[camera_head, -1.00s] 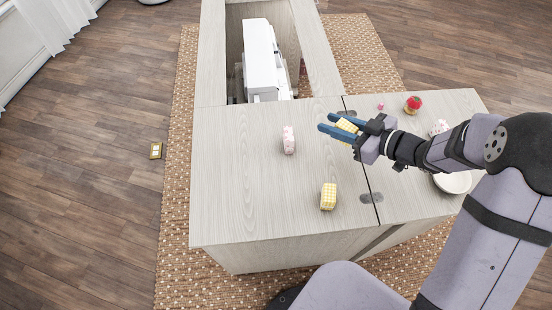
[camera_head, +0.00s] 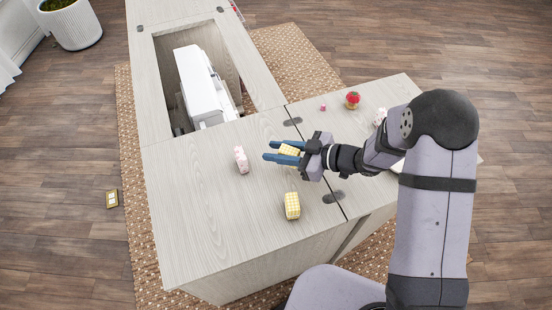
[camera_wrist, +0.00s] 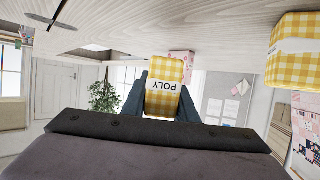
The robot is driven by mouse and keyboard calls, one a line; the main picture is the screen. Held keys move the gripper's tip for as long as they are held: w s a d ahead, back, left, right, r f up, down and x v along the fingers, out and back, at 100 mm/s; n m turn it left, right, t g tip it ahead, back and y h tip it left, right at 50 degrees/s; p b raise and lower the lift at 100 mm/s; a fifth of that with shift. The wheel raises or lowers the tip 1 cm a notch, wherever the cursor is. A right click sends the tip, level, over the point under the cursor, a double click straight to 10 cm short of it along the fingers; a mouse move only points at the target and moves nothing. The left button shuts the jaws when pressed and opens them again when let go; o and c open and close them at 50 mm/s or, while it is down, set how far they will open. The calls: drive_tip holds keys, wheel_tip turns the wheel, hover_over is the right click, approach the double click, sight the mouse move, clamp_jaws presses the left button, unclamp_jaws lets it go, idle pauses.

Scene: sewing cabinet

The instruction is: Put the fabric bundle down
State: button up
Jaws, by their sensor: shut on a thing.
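My gripper (camera_head: 284,153) is shut on a yellow checked fabric bundle (camera_head: 290,149), over the cabinet top (camera_head: 215,205). In the wrist view the held bundle (camera_wrist: 165,88) sits between the two blue fingers and bears a label reading "POLY". Whether it touches the top is hard to tell. A second yellow checked bundle (camera_head: 292,206) stands on the top, nearer the front edge; it also shows at the right of the wrist view (camera_wrist: 291,50). A pink bundle (camera_head: 241,159) stands to the left of my fingertips.
A white sewing machine (camera_head: 203,88) sits in the cabinet's opening behind. A red pincushion (camera_head: 353,98) and a small pink item (camera_head: 323,107) stand at the back right. The top's left front part is clear.

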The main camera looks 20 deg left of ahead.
sight(279, 167)
drive_tip(key=shift+f, duration=2.1)
drive_tip(key=shift+f, duration=0.2)
drive_tip(key=o, duration=1)
drive_tip(key=shift+o, duration=0.2)
drive_tip(key=shift+r, duration=0.1)
drive_tip(key=shift+r, duration=0.2)
drive_tip(key=shift+d, duration=0.35)
drive_tip(key=v, duration=1.1)
drive_tip(key=shift+d+r+b, duration=0.1)
drive_tip(key=shift+d+b, duration=0.05)
drive_tip(key=shift+b, duration=0.2)
